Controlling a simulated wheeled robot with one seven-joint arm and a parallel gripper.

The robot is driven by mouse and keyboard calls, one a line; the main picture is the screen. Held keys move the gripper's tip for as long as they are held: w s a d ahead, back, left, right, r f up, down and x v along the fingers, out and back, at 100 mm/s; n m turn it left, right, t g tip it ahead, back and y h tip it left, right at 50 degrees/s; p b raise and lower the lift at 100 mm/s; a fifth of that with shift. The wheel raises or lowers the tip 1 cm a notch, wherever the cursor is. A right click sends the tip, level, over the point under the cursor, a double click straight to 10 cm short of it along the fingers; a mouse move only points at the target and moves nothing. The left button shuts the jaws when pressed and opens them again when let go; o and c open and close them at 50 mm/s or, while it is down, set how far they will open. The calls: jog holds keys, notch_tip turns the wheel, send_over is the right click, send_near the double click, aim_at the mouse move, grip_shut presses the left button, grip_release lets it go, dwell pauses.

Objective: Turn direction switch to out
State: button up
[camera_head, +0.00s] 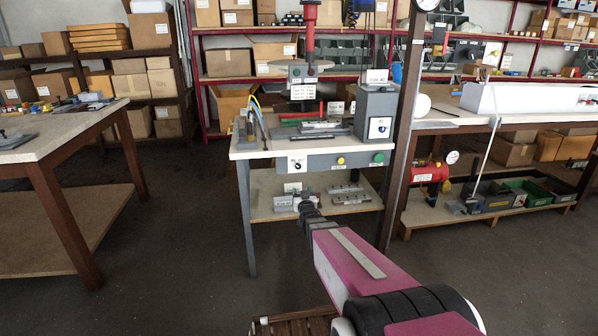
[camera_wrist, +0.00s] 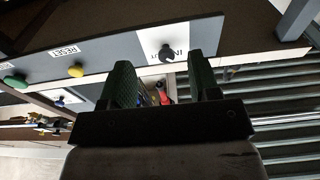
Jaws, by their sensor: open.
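The direction switch (camera_head: 297,163) is a small dark knob on a white plate at the left end of the workbench's grey front panel. In the wrist view the switch (camera_wrist: 166,54) is near the top centre, and the lettering beside it is upside down and partly covered by the knob. My gripper (camera_wrist: 160,65) is open, with its two dark green fingers on either side of the switch's line in that view. The fingers look short of the knob, and I see no contact. In the head view my gripper (camera_head: 308,207) is in front of and below the panel.
A yellow button (camera_head: 340,160) and a green button (camera_head: 378,157) sit on the same panel, right of the switch. The workbench's lower shelf (camera_head: 345,204) holds metal parts close behind my gripper. A brown post (camera_head: 398,150) stands to the right. The floor in front is clear.

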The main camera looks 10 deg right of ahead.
aim_at(298, 168)
jog(key=w+r+t, duration=0.1)
jog(key=w+r, duration=0.1)
jog(key=w, duration=0.1)
jog(key=w+r+t, duration=0.1)
jog(key=w+r, duration=0.1)
jog(key=w, duration=0.1)
jog(key=w+r+t, duration=0.1)
jog(key=w+r, duration=0.2)
jog(key=shift+w, duration=0.3)
dwell(0.3)
jog(key=c, duration=0.9)
